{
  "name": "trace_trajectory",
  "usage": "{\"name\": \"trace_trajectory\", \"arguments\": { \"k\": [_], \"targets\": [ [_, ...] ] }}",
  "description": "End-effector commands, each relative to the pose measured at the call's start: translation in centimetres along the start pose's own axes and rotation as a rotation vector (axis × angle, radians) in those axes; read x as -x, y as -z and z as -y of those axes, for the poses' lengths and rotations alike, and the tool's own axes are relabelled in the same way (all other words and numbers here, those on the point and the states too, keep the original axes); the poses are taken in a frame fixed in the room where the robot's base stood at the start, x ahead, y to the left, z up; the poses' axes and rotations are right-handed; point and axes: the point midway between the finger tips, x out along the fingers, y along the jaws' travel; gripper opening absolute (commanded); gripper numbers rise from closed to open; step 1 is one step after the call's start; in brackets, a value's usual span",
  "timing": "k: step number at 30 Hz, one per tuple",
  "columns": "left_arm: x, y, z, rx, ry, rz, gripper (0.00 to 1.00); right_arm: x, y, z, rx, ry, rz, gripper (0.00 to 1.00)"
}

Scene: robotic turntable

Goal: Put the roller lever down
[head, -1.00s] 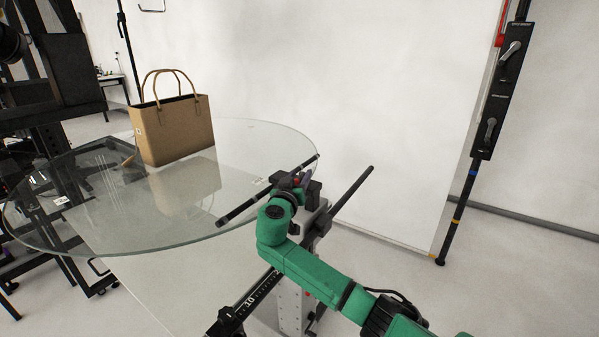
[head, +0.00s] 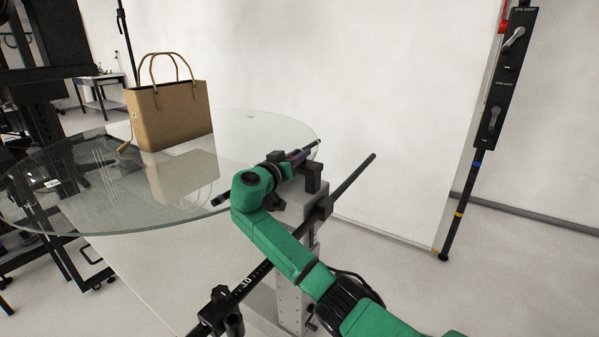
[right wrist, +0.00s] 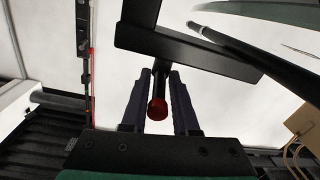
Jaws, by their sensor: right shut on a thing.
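The roller lever (right wrist: 157,106) is a short dark handle with a red end. In the right wrist view it stands between the two dark fingers of my right gripper (right wrist: 160,98), which is shut on it. In the head view my right gripper (head: 292,160) is at the near right edge of the glass turntable (head: 255,125), by the thin black roller rod (head: 218,200). My green wrist and fingers mostly hide the lever there. A black bar and the rod show beyond the fingers in the right wrist view. My left gripper is not in view.
A brown paper bag (head: 170,118) stands upright on the glass. A black rail (head: 345,190) on a grey metal post runs below my right arm. A black pole with switch boxes (head: 502,75) stands at right. The floor beyond the rail is clear.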

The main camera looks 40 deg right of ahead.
Motion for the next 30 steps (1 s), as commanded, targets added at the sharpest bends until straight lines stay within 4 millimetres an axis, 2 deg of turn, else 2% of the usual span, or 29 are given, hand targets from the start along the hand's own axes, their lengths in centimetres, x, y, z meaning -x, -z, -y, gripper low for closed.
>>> {"name": "trace_trajectory", "arguments": {
  "k": [1,2,12,13,14,24,26,30],
  "targets": [
    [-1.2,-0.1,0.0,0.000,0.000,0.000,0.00,0.0,-0.7,0.3,0.000,-0.022,0.009,0.00],
    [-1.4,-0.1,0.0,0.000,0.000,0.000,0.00,0.1,-0.5,0.3,0.000,-0.032,0.010,0.00],
    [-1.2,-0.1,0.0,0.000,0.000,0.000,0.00,0.1,-0.1,0.1,0.005,-0.053,0.015,0.00],
    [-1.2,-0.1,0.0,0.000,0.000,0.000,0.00,0.1,-0.1,0.1,0.005,-0.053,0.015,0.36],
    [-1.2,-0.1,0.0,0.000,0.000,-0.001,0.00,0.1,-0.1,0.2,0.005,-0.053,0.015,0.47],
    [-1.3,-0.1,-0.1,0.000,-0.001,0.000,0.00,0.4,-0.1,0.2,0.003,-0.050,0.013,0.47],
    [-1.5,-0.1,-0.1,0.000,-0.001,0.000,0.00,1.1,-0.2,0.4,0.004,-0.048,0.013,0.47],
    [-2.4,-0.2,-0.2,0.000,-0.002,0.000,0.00,4.0,-0.3,0.6,0.002,-0.046,0.014,0.47]
  ]
}}
